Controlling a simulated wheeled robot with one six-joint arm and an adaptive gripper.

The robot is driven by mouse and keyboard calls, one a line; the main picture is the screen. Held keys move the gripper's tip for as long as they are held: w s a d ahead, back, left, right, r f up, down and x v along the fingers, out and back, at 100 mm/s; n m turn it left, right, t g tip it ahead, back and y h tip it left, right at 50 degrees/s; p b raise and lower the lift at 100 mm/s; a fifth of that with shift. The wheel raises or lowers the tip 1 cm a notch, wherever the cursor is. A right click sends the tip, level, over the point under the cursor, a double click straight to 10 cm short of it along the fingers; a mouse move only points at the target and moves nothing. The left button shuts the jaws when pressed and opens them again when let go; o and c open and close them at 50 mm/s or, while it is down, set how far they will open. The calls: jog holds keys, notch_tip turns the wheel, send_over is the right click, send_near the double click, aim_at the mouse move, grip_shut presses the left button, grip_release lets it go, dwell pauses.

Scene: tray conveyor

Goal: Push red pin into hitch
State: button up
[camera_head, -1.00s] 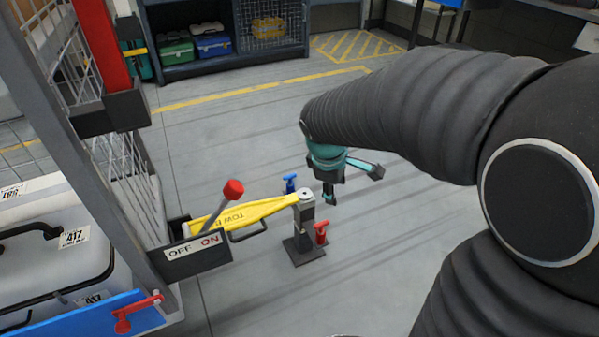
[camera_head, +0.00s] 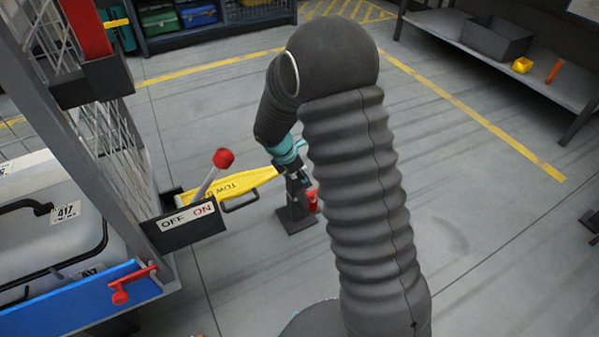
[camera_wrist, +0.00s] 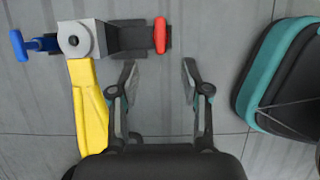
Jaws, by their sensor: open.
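The red pin (camera_wrist: 160,35) sticks out of one side of the grey hitch post (camera_wrist: 110,38). In the head view the red pin (camera_head: 312,201) is at the post's right side, low down, and the hitch (camera_head: 295,213) is partly covered by my arm. My gripper (camera_wrist: 160,72) is open and empty. Its fingers point toward the red pin, which lies beyond and roughly between the fingertips, apart from them. In the head view my arm hides most of the gripper. The yellow tow bar (camera_head: 240,183) runs from the cart to the top of the hitch; it also shows in the wrist view (camera_wrist: 90,105).
A blue pin (camera_wrist: 18,45) is on the opposite side of the hitch. A red-knobbed lever (camera_head: 222,159) stands by the OFF/ON plate (camera_head: 187,219) on the cart at left. A dark teal-edged object (camera_wrist: 285,70) is at the wrist view's right.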

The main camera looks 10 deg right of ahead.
aim_at(312, 191)
jog(key=b+x, duration=0.1)
jog(key=x, duration=1)
jog(key=shift+f, duration=0.35)
grip_shut()
jog(key=shift+r+p, duration=2.2)
jog(key=shift+r, duration=0.8)
jog(key=shift+r+p, duration=0.3)
jog(key=shift+r, duration=1.6)
